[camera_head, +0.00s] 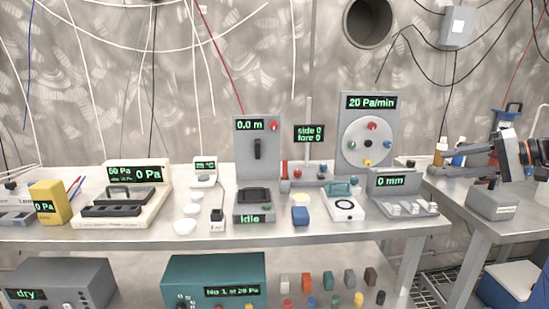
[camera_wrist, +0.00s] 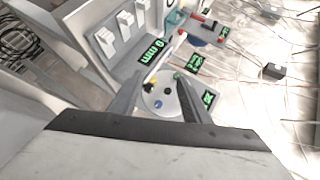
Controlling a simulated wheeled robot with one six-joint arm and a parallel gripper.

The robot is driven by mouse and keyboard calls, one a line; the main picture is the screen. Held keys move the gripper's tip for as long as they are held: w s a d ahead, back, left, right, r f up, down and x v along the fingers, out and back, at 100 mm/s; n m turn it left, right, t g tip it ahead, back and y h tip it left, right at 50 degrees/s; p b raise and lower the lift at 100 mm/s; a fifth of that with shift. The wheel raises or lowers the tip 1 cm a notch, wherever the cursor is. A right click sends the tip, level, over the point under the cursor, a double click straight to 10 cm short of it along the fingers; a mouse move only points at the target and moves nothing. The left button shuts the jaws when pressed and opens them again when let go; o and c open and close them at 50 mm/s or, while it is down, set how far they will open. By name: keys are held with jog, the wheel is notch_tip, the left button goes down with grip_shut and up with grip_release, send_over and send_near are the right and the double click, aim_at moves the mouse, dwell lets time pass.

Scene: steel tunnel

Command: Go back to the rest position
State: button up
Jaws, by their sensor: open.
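My gripper (camera_wrist: 158,95) shows in the wrist view with its two grey fingers apart and nothing between them. The round dial panel (camera_wrist: 168,102) shows beyond and between the fingers. In the head view my gripper (camera_head: 432,169) is at the right, above the gap between the main bench and the side bench, pointing left. It is near the right end of the grey "0 mm" device (camera_head: 391,182); I cannot tell whether they touch. That device also shows in the wrist view (camera_wrist: 128,62), to the upper left of the fingers.
A side bench (camera_head: 475,218) with a grey box (camera_head: 492,203) stands at the right. Cables hang along the back wall.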

jog(key=s+a+f+n+g+h, duration=0.15)
jog(key=s+a+f, duration=0.3)
jog(key=a, duration=0.55)
jog(key=s+a+f+g+h, duration=0.25)
jog(key=s+a+f, duration=0.2)
jog(key=a, duration=0.45)
jog(key=s+a+f+n+h, duration=0.2)
jog(key=s+f, duration=0.4)
jog(key=s, duration=0.3)
jog(key=s+a+f+n+h, duration=0.2)
jog(key=s+f, duration=0.4)
jog(key=s, duration=0.3)
jog(key=shift+s+a+h, duration=0.3)
jog(key=shift+a+h, duration=0.6)
jog(key=shift+a, duration=0.05)
jog(key=shift+r, duration=0.1)
